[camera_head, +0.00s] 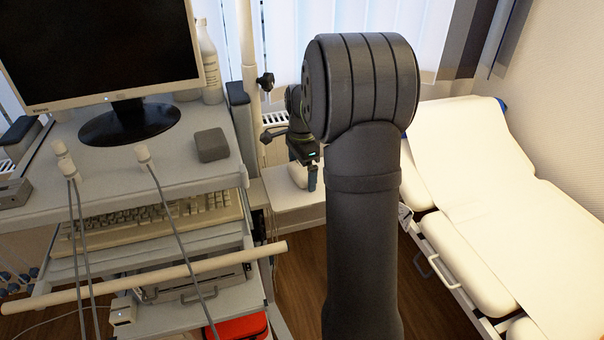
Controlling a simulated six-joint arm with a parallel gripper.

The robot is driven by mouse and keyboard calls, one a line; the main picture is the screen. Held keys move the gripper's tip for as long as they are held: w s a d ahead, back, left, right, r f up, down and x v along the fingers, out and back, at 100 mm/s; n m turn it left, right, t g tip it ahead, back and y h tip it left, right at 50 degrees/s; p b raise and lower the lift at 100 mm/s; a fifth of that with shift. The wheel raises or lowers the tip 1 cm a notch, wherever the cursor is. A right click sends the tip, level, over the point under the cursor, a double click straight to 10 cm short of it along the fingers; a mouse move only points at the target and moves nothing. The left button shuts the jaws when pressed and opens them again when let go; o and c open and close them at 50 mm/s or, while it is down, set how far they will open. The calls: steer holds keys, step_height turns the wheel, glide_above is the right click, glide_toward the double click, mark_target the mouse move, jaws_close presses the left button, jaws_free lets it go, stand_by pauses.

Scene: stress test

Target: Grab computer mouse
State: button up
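My gripper (312,178) is small in view, left of my large dark arm link. It points down over a small white side table (295,200). A pale rounded object (298,174) lies on that table, just left of the visible finger. It may be the computer mouse, but it is partly hidden and too small to be sure. I cannot tell whether the finger touches it. Only one finger shows clearly, so the gripper's opening is unclear.
A cart at left carries a monitor (105,50), a white bottle (208,62), a dark grey block (211,145) and a keyboard (150,219) on a lower shelf. A cream rail (150,277) crosses its front. A padded couch (480,190) stands at right. Wooden floor lies between.

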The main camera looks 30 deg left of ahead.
steer(key=c, duration=0.5)
steer(key=shift+c, duration=0.2)
steer(key=shift+r, duration=0.1)
